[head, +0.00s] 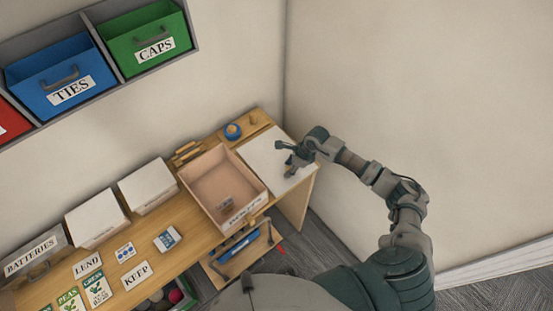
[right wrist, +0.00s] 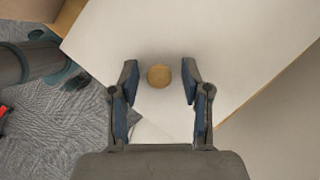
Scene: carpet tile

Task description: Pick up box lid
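The box lid (head: 264,154) is a flat white panel lying on the right end of the wooden table. In the right wrist view the white lid (right wrist: 215,45) fills most of the picture, with a round wooden knob (right wrist: 159,76) on it. My right gripper (head: 291,162) is over the lid. In the right wrist view its fingers (right wrist: 159,70) are apart, one on each side of the knob, with gaps and nothing held. How high they are above the lid I cannot tell. My left gripper is not in view.
Two white boxes (head: 97,217) (head: 147,186), a batteries bin (head: 34,254) and several label cards (head: 135,275) lie further left on the table. A blue tape roll (head: 233,131) is behind. Walls close in behind and right; bins (head: 62,75) hang upper left.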

